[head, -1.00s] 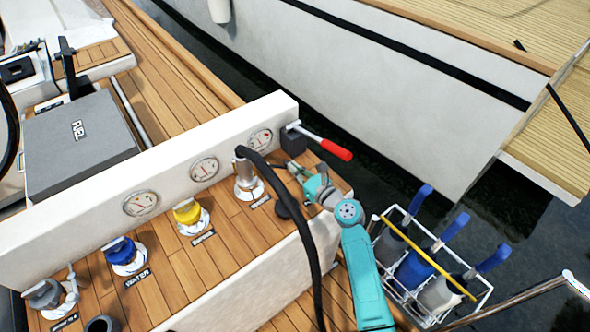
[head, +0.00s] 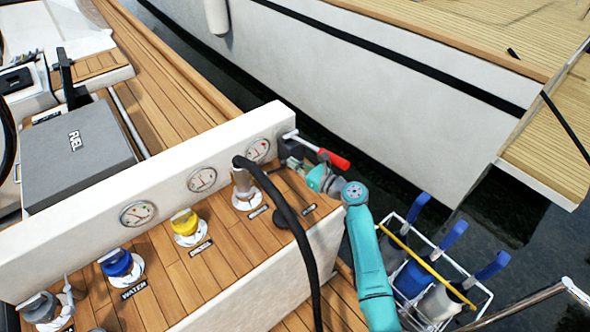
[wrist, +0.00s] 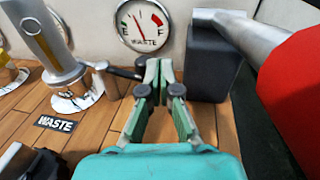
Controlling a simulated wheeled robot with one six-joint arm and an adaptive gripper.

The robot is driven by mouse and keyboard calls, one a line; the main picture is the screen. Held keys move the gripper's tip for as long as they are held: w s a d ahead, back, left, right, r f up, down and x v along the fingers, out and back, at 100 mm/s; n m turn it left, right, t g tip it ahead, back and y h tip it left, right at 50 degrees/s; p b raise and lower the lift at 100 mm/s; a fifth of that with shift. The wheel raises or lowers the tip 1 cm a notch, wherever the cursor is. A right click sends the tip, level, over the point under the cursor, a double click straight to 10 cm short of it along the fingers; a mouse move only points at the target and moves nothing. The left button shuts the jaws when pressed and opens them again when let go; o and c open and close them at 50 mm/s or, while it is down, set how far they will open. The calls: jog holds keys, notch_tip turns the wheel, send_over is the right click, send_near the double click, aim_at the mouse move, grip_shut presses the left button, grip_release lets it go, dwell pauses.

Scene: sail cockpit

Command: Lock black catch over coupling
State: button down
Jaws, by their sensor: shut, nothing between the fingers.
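The grey metal coupling (wrist: 55,40) stands on a white base by the WASTE label, at the left in the wrist view. In the head view the coupling (head: 243,185) carries a thick black hose. A dark arm with a rounded end (wrist: 125,72), seemingly the black catch, sticks out from the coupling's right side towards my fingertips. My gripper (wrist: 153,68) is shut and empty, just right of that end; whether they touch I cannot tell. In the head view my gripper (head: 300,166) is small, near the panel's right end, and the catch is not clear.
A dark block (wrist: 212,62) with a red-handled lever (head: 334,159) stands close right of my gripper. The white gauge panel (head: 160,178) rises behind. The hose (head: 296,230) loops in front. A dark object (wrist: 30,160) sits near left in the wrist view.

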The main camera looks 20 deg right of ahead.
jog(key=shift+w, duration=1)
